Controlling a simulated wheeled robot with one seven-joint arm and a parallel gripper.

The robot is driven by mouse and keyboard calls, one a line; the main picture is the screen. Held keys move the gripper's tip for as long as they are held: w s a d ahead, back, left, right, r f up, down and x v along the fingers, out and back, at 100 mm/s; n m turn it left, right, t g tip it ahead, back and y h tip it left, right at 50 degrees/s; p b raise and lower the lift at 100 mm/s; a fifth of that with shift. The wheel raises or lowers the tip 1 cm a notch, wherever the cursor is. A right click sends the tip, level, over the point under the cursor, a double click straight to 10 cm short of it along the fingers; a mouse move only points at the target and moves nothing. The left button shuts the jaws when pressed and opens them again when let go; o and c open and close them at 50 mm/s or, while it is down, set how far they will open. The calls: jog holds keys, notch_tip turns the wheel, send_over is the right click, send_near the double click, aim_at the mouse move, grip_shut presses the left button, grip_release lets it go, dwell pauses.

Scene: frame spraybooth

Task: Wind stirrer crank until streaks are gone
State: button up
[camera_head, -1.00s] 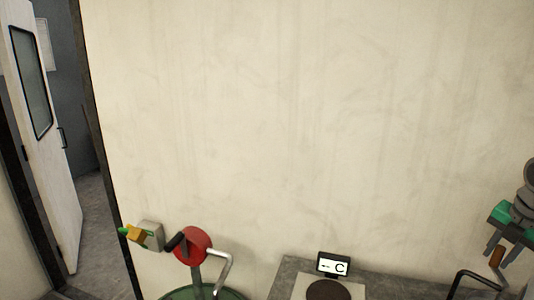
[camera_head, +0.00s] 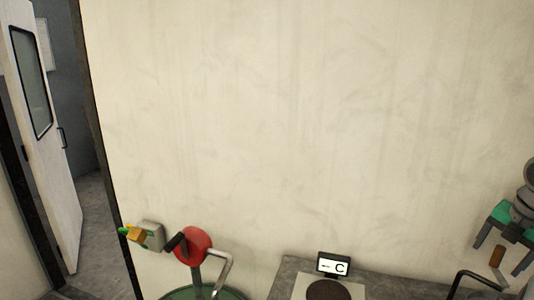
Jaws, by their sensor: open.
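A crank with a brown grip (camera_head: 497,256) and a bent black rod (camera_head: 470,273) shows at the lower right. Its lower part and whatever it turns are out of view, so no streaks can be seen. My gripper (camera_head: 503,250), grey with a green palm, points down there. Its two dark fingers are spread wide, with the brown grip showing between them and a gap on either side. I cannot tell how deep the grip sits between the fingers.
A red disc (camera_head: 193,246) with a black grip and a grey bent rod stands over a green-rimmed drum (camera_head: 233,293). A grey bench holds a hotplate (camera_head: 303,288) with a small display (camera_head: 334,265). A door (camera_head: 45,150) stands at left.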

jog(key=p+v, duration=0.2)
jog(key=w+p+v, duration=0.1)
jog(key=p+v, duration=0.5)
jog(key=shift+w+d+r, duration=0.25)
jog(key=shift+w+d, duration=0.05)
jog(key=shift+w, duration=0.1)
jog(key=shift+f, duration=0.15)
jog(key=w+a+m+t+y, duration=0.15)
jog(key=a+m, duration=0.95)
jog(key=a, duration=1.6)
jog(key=s+a+f+m, duration=1.2)
jog(key=s+a, duration=0.1)
jog(key=s, duration=0.1)
jog(key=shift+a+f+h, duration=0.15)
jog(key=shift+f+h, duration=0.2)
jog(key=shift+f, duration=0.05)
